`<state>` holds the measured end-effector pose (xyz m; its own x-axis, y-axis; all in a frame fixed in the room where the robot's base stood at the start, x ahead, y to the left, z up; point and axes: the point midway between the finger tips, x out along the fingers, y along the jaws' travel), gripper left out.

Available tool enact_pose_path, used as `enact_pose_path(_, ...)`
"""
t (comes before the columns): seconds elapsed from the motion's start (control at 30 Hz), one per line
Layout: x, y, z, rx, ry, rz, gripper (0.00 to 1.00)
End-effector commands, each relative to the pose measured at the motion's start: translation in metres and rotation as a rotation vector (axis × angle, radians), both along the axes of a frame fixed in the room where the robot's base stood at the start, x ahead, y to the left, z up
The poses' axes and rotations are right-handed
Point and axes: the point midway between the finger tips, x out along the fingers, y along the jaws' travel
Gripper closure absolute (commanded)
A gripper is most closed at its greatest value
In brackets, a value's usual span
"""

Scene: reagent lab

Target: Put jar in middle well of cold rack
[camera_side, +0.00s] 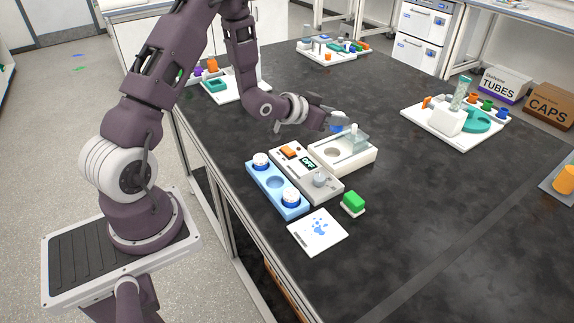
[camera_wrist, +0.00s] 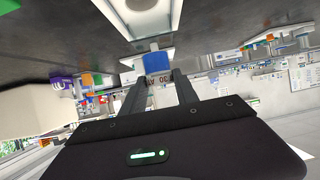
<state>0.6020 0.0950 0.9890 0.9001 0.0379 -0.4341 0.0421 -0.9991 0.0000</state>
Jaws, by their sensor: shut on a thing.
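The cold rack (camera_side: 264,189) is a light blue block with three wells in a row. Its two end wells each hold a white-topped jar with a blue band, and its middle well (camera_side: 275,182) is empty. My gripper (camera_side: 333,122) is in the air above the white box, behind and to the right of the rack. It is shut on a small blue jar (camera_side: 337,128), partly hidden by the fingers. In the wrist view the jar (camera_wrist: 157,64) shows blue between the fingertips (camera_wrist: 157,76).
A grey device (camera_side: 318,192) with an OFF display and a knob stands beside the rack. The white box (camera_side: 352,162) has a round well and a clear upright block. A green block (camera_side: 353,202) and a white card (camera_side: 305,240) lie in front.

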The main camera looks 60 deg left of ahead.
Motion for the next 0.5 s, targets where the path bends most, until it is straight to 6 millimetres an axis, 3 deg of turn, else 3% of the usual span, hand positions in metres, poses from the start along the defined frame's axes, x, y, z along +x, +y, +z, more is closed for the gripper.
enact_pose_path(0.13, 0.013, -0.007, -0.013, -0.001, 0.005, 0.187, 1.0)
enact_pose_path(0.27, 0.009, -0.007, -0.03, 0.001, 0.004, 0.442, 1.0)
enact_pose_path(0.37, -0.008, -0.006, -0.043, 0.0, 0.002, 0.648, 1.0)
enact_pose_path(0.5, -0.057, -0.007, -0.055, -0.001, -0.001, 0.95, 1.0)
